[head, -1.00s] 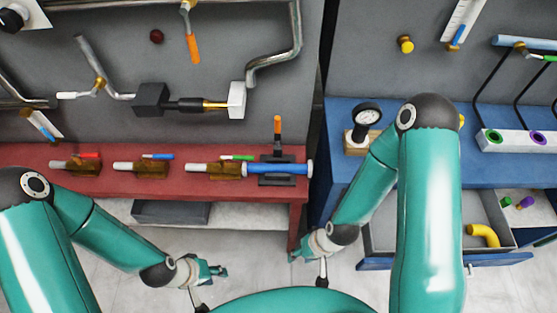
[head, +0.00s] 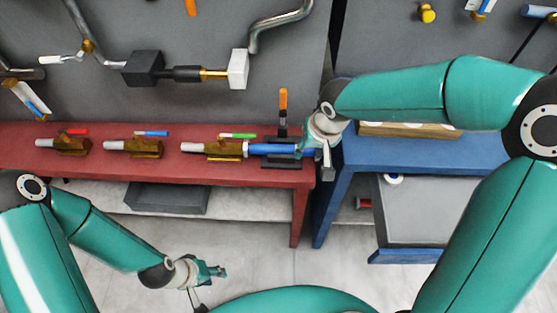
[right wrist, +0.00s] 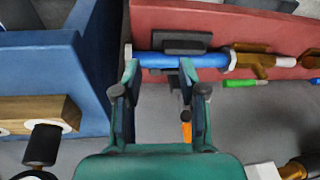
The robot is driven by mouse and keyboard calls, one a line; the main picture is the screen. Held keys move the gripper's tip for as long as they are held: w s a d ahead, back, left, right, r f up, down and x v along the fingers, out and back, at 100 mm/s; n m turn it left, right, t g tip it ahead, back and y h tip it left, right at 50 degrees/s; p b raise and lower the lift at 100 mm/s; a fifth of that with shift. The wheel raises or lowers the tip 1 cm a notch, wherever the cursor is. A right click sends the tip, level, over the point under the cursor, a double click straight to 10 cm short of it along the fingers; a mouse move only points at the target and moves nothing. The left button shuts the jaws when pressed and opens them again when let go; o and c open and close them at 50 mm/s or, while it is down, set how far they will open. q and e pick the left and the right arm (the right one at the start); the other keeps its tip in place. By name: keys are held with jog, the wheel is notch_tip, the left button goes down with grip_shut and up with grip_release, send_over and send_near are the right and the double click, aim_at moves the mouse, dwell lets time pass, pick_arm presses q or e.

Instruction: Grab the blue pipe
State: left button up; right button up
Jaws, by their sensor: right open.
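The blue pipe (head: 270,149) lies level at the right end of the red bench, its left end meeting a brass fitting (head: 226,149). It also shows in the right wrist view (right wrist: 200,60), running across the picture over a black toggle clamp (right wrist: 184,40). My right gripper (right wrist: 159,68) is open and empty, its fingertips spread along the pipe and overlapping its near edge; I cannot tell whether they touch it. In the head view the right gripper (head: 326,160) is at the pipe's right end, partly hiding it. My left gripper (head: 212,272) hangs low over the floor, away from the pipe.
The red bench (head: 50,170) carries other brass fittings with white pipe ends. The clamp's orange-tipped handle (head: 283,98) stands up behind the blue pipe. A blue bench (head: 440,155) stands to the right, across a narrow gap, with an open drawer (head: 425,220).

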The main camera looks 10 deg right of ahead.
jog(key=w+d+r+m+t+h+b, duration=0.1)
jog(key=d+r+m+t+h, duration=0.1)
jog(key=d+r, duration=0.35)
jog(key=shift+g, duration=0.3)
jog(key=x, duration=0.5)
jog(key=w+a+x, duration=0.1)
jog(key=x, duration=0.2)
jog(key=shift+d+f, duration=0.1)
jog(key=shift+f, duration=0.1)
jog(key=shift+a+x, duration=0.2)
jog(key=shift+x, duration=2.85)
grip_shut()
